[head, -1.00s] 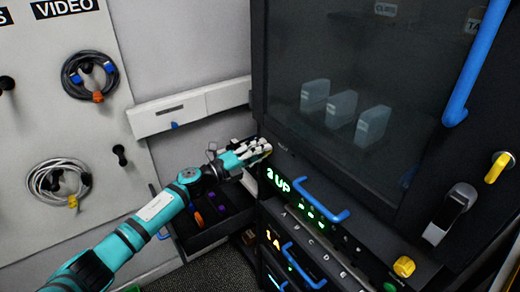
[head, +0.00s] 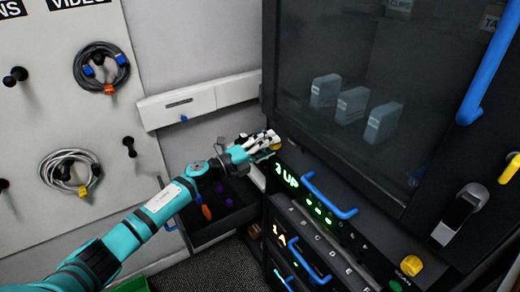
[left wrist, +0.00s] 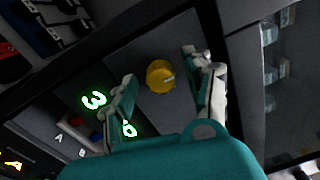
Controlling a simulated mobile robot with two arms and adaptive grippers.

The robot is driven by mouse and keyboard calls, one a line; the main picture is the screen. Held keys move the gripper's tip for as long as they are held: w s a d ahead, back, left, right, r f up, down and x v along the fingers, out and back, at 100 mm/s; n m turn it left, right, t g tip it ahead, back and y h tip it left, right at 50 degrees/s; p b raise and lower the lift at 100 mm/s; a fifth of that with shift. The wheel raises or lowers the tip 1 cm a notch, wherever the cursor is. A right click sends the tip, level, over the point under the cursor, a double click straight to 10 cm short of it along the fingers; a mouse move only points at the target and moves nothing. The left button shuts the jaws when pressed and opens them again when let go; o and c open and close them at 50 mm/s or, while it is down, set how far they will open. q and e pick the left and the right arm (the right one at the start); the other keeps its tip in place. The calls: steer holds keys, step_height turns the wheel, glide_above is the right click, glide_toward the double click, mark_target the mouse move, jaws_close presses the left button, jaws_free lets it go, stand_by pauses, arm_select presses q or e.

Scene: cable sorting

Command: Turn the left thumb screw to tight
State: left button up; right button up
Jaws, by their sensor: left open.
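The left thumb screw is a yellow round knob (left wrist: 160,76) on the dark panel, in the left wrist view. My left gripper (left wrist: 159,68) is open, with one finger on each side of the knob; a gap shows on both sides. In the head view my left gripper (head: 263,143) is at the left end of the panel below the glass door, and only a bit of yellow shows at its fingers. Another yellow thumb screw (head: 411,265) is at the right end of the panel. My right gripper is not in view.
A blue handle (head: 330,196) and green "3 UP" lights (head: 287,178) are on the panel beside my left gripper. The glass door (head: 350,60) rises above it. An open drawer (head: 225,225) is below my left forearm. Coiled cables (head: 70,170) hang on the left wall board.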

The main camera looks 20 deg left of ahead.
arm_select(q)
steer(key=v, duration=1.2)
steer(key=shift+w+f, duration=0.1)
steer(key=s+a+f+n+y, duration=0.1)
steer(key=a+f+n+y, duration=0.3)
steer(key=f, duration=0.6)
steer(key=a+f+n+y, duration=0.2)
steer(key=f+n, duration=0.4)
steer(key=f, duration=0.3)
steer(key=s+a+f+n+g+y, duration=0.1)
steer(key=s+f+n+y, duration=0.15)
steer(key=s+f, duration=0.45)
steer(key=s+f+n+g+y, duration=0.15)
steer(key=f+n, duration=0.25)
steer(key=f, duration=0.7)
steer(key=s+f+n+g+y+b, duration=0.1)
steer(key=s+f+n+g, duration=0.2)
steer(key=s+f, duration=0.6)
steer(key=s+d+f+n+g, duration=0.2)
steer(key=s+f, duration=0.3)
steer(key=s, duration=0.6)
steer(key=s+d+f+n+g, duration=0.1)
steer(key=s+d+f+g, duration=0.2)
steer(key=s, duration=0.8)
steer(key=s+d+f+n+g, duration=0.2)
steer(key=s+d+f, duration=0.4)
steer(key=s, duration=0.5)
steer(key=shift+f+n+g+b, duration=0.35)
steer(key=shift+f+g, duration=0.1)
steer(key=shift+f, duration=0.1)
